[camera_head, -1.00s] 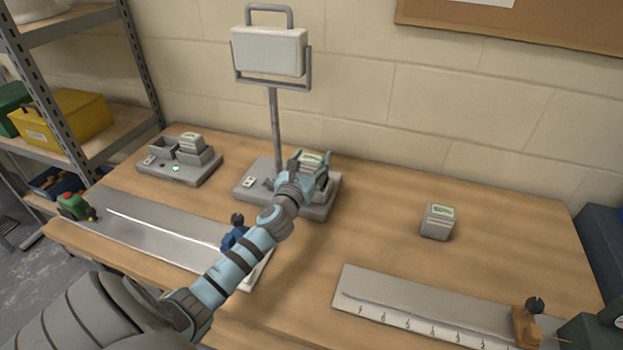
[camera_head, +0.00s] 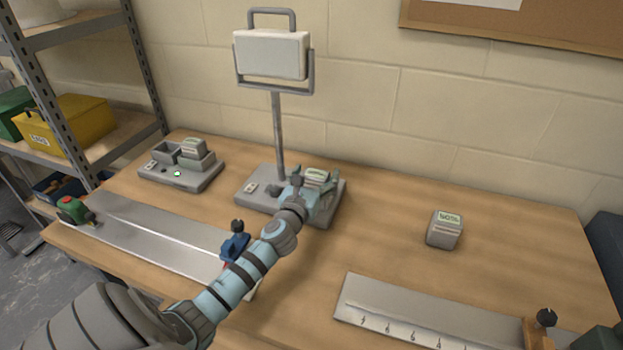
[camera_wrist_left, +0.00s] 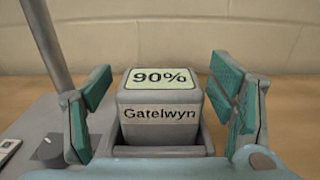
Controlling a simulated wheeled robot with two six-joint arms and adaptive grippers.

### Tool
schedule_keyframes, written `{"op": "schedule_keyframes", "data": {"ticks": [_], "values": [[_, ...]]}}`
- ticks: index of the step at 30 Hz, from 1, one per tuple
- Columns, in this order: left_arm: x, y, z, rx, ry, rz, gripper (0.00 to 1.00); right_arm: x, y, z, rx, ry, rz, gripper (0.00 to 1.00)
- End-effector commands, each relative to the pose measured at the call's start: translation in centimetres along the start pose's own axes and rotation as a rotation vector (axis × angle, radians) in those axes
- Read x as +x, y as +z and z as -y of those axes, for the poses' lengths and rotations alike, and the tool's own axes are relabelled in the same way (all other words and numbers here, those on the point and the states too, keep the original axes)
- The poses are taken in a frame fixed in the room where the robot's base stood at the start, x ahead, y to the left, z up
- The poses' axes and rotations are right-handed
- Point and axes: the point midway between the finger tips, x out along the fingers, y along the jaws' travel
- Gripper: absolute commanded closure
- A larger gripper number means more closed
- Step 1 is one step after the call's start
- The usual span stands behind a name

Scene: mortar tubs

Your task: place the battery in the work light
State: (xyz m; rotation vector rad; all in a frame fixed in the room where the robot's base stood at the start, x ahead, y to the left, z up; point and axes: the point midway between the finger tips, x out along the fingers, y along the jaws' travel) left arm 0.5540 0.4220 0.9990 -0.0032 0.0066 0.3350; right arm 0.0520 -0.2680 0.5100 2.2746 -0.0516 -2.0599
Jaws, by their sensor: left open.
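The work light has a pale panel (camera_head: 271,54) on a post above a grey base (camera_head: 255,205). A grey battery (camera_wrist_left: 158,128) with a green "90%" label and the name Gatelwyn sits upright in the socket (camera_wrist_left: 160,151) of that base. It also shows between the fingers in the head view (camera_head: 317,177). My left gripper (camera_wrist_left: 160,105) is open around the battery, with a finger on each side and gaps between fingers and battery. The battery's lower part is hidden in the socket. My right gripper is not in view.
A loose battery (camera_head: 444,229) stands on the bench (camera_head: 390,225) at the right. Metal rulers lie in front; a blue clamp (camera_head: 235,247) is close to my left arm.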

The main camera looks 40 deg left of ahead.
Motion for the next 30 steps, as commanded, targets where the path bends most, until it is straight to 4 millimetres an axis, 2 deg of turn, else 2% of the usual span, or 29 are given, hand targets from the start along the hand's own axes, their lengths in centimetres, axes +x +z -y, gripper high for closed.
{"op": "schedule_keyframes", "data": {"ticks": [5,12,15,19,30], "values": [[-3.0,0.0,0.0,0.002,-0.001,-0.003,0.24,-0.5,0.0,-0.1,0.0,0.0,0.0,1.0],[-9.3,0.0,0.0,0.003,-0.002,-0.002,0.24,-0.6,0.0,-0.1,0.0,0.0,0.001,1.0],[-11.1,0.0,0.0,0.002,-0.001,-0.001,0.24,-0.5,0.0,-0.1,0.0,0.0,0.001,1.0],[-12.0,0.0,0.0,0.0,-0.001,0.0,0.24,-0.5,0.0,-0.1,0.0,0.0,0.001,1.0],[-12.0,0.1,0.0,0.0,0.0,0.0,0.24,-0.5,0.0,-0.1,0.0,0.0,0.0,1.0]]}}
